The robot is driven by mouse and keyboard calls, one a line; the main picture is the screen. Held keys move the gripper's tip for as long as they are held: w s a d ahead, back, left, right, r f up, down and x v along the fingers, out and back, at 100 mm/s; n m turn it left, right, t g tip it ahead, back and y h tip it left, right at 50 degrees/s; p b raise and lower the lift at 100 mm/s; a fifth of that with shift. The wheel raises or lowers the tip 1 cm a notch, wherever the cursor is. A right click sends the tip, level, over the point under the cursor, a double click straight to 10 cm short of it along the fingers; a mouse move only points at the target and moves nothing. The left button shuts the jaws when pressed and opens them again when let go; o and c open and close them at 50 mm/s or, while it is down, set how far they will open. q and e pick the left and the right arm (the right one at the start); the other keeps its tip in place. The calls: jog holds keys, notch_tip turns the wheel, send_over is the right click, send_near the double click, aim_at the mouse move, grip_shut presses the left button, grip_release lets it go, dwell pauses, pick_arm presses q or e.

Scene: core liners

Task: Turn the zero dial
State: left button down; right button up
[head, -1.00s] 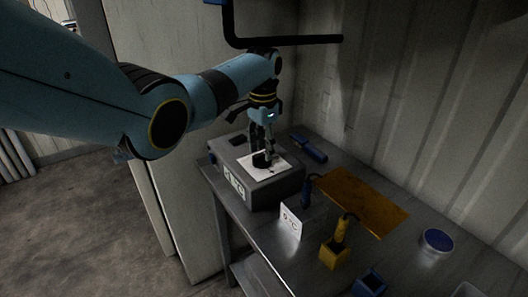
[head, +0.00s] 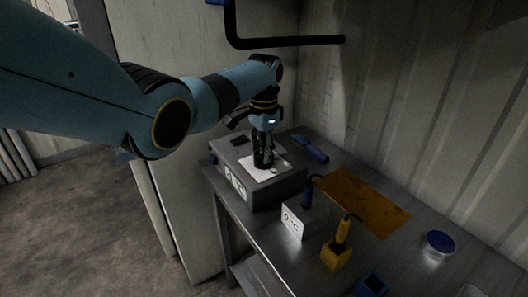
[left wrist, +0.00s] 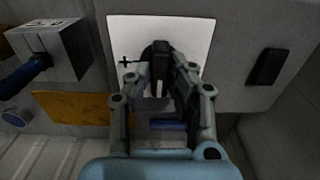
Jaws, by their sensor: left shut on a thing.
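The zero dial (left wrist: 155,52) is a black knob on a white plate (left wrist: 198,35) on top of a grey box (head: 275,188). A small black plus mark is on the plate beside it in the left wrist view. My left gripper (head: 264,163) points down at the plate. In the left wrist view the left gripper (left wrist: 160,78) has its fingers closed around the dial, which they partly hide. In the head view the dial is mostly hidden by the fingers. My right gripper is not in view.
The box stands on a metal bench. Nearby are a blue-handled tool (head: 312,150), an orange mat (head: 362,200), a white sign card (head: 292,222), a yellow holder (head: 336,256) and a blue-lidded tub (head: 440,242). A black pipe (head: 290,42) runs above.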

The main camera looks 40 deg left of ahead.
pick_arm(q)
jog(key=m+p, duration=0.1)
jog(key=m, duration=0.2)
jog(key=shift+m+p, duration=0.5)
jog(key=shift+m, duration=0.8)
jog(key=c, duration=1.2)
grip_release()
jog(key=shift+c, duration=0.2)
